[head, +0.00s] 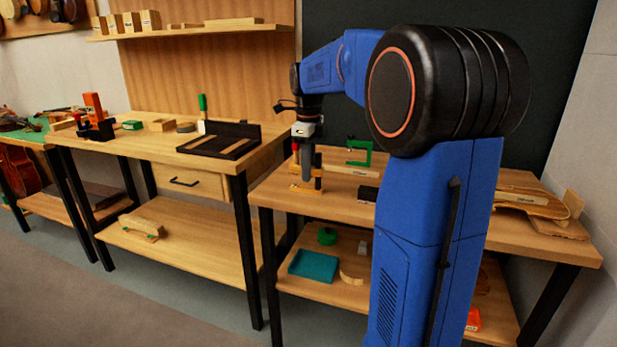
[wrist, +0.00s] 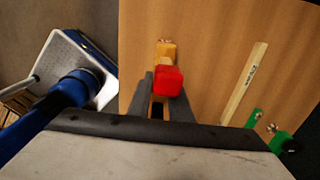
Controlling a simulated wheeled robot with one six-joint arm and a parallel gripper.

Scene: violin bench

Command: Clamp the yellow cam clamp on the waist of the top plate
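The yellow cam clamp (head: 307,188) stands on the right-hand bench, below my gripper (head: 306,175). Its yellow part (wrist: 166,50) and a red block (wrist: 168,81) show in the wrist view, at the ends of my dark fingers. My gripper points down over the clamp with a finger on either side of it. I cannot tell whether the fingers touch it. A pale wooden plate (head: 532,206), which looks like the top plate, lies at the right end of the same bench. My arm hides part of the bench between them.
A green clamp (head: 360,152) stands behind and right of my gripper. A labelled wooden strip (wrist: 245,82) lies right of the yellow clamp. A dark block (head: 368,193) lies nearby. A teal tray (head: 313,265) is on the shelf below. The left bench (head: 150,143) holds a black tray and tools.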

